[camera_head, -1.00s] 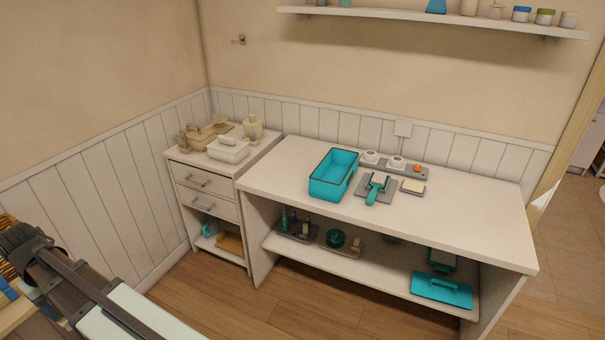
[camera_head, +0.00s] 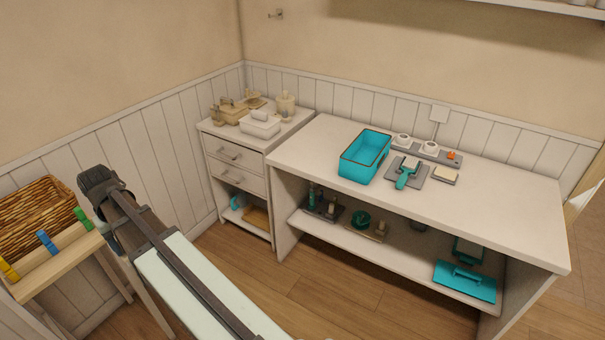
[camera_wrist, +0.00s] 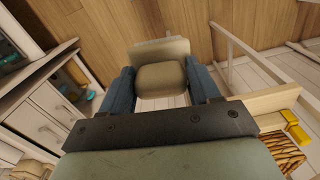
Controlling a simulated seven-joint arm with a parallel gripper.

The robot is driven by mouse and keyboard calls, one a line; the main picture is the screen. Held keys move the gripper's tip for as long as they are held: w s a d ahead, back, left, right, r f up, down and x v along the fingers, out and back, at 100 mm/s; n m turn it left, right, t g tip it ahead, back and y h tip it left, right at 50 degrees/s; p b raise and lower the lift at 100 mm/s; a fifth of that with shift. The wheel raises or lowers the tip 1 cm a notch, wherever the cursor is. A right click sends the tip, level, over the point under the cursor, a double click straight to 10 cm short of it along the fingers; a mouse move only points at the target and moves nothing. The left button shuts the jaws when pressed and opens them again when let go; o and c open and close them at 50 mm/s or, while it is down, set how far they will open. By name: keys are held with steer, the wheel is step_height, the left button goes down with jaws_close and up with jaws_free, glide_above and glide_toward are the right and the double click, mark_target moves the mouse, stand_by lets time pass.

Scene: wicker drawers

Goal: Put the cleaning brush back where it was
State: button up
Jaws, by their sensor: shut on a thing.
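In the wrist view, the blue fingers of my gripper (camera_wrist: 161,88) are closed on the two sides of a tan, block-like thing (camera_wrist: 160,76). It has a wider pale part beyond the fingertips. It may be the cleaning brush, but I cannot tell for sure from this angle. The held thing is above the wooden floor, near a light wooden stand. In the head view, my arm hides or does not show the held thing. A teal-handled brush (camera_head: 407,173) lies on a grey mat (camera_head: 421,174) on the white table (camera_head: 500,213).
A teal bin (camera_head: 366,160) stands beside the grey mat. A white drawer unit (camera_head: 237,177) stands left of the table, with beige items and a white box on top. A wicker basket (camera_head: 40,215) and coloured pegs are on a wooden stand at left. Teal tools lie on the lower shelf.

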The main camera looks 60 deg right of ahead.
steer(key=s+d+m, duration=0.3)
steer(key=s+d, duration=0.3)
steer(key=d, duration=0.8)
steer(key=s+d+m, duration=0.3)
steer(key=s+d, duration=0.4)
steer(key=d, duration=0.7)
steer(key=s+d+m, duration=0.2)
steer(key=s+d, duration=0.4)
steer(key=d, duration=0.8)
steer(key=s+d+r+m, duration=0.1)
steer(key=s+d+m, duration=0.2)
steer(key=s+d, duration=1)
steer(key=s+d+r+m, duration=0.1)
steer(key=s+d+m, duration=0.35)
steer(key=s, duration=1.35)
steer(key=s+d+r+m, duration=0.2)
steer(key=s+d, duration=1)
steer(key=s, duration=0.4)
steer(key=s+d+n, duration=0.1)
steer(key=s+d, duration=0.1)
steer(key=d, duration=0.4)
steer(key=shift+d+f, duration=0.15)
steer(key=shift+f, duration=4.5)
steer(key=shift+f, duration=0.15)
steer(key=o, duration=1)
